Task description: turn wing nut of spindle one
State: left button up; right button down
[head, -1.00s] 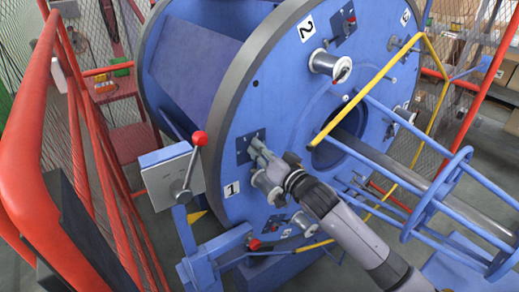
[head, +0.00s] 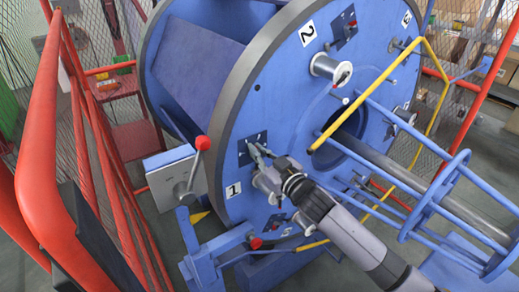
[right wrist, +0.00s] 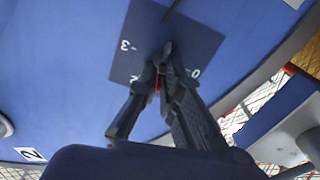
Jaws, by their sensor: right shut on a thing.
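The big blue disc (head: 275,120) of the strander carries a dark plate (head: 245,153) beside the white label 1 (head: 234,190). My right gripper (head: 257,149) reaches this plate from the lower right, its fingers shut at the plate. In the right wrist view, the fingertips (right wrist: 166,58) come together in front of the dark plate (right wrist: 190,35), which bears white numbers. The wing nut between them is mostly hidden; a bit of red shows between the fingers. The spool of spindle one (head: 266,184) is partly behind my gripper. My left gripper is out of view.
A lever with a red knob (head: 203,143) stands on a grey box left of the disc. A yellow bar (head: 370,97) and a blue tubular cage (head: 437,195) lie to the right. Red railings (head: 45,150) run along the left.

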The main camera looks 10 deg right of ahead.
jog(key=n, duration=0.3)
jog(key=shift+a+n+p, duration=0.15)
jog(key=shift+n+p, duration=0.15)
jog(key=shift+n, duration=0.1)
jog(key=shift+s+a+f+n+p, duration=0.1)
jog(key=shift+f+n+p, duration=0.1)
jog(key=shift+n, duration=1.8)
jog(key=shift+a+f+n+p, duration=0.1)
jog(key=shift+f+n+p, duration=0.1)
jog(key=shift+n, duration=1.8)
jog(key=shift+s+a+f+n+p, duration=0.1)
jog(key=shift+f+n+p, duration=0.1)
jog(key=shift+n, duration=1.8)
jog(key=c, duration=1.8)
grip_release()
jog(key=shift+o, duration=0.2)
jog(key=shift+s, duration=0.1)
jog(key=v, duration=1.1)
jog(key=shift+s+d, duration=0.2)
jog(key=shift+s, duration=0.15)
